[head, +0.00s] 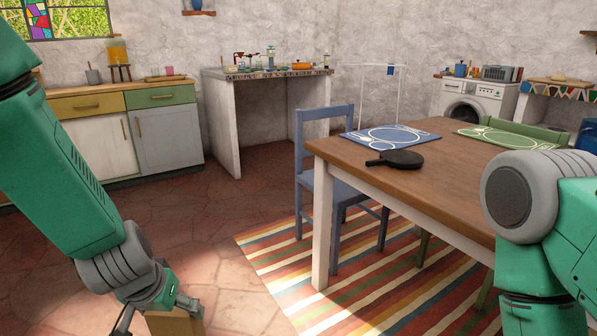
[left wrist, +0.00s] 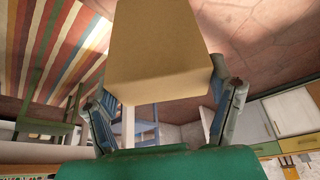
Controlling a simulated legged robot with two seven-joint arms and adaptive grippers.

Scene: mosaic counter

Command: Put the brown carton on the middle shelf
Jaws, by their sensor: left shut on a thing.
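The brown carton (head: 175,324) is at the bottom edge of the head view, low in front of me, with its lower part cut off. My left gripper (head: 150,308) is shut on it. In the left wrist view the carton (left wrist: 155,50) fills the top middle, held between the two fingers of the left gripper (left wrist: 165,95). My right arm shows at the right of the head view, but its gripper is out of frame. I cannot make out a middle shelf in either view.
A wooden table (head: 440,180) with placemats and a dark paddle (head: 395,159) stands at right. A blue chair (head: 325,150) and striped rug (head: 275,265) are beside it. Cabinets (head: 165,135) and a mosaic counter (head: 225,73) stand behind. Tiled floor (head: 215,215) is clear between.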

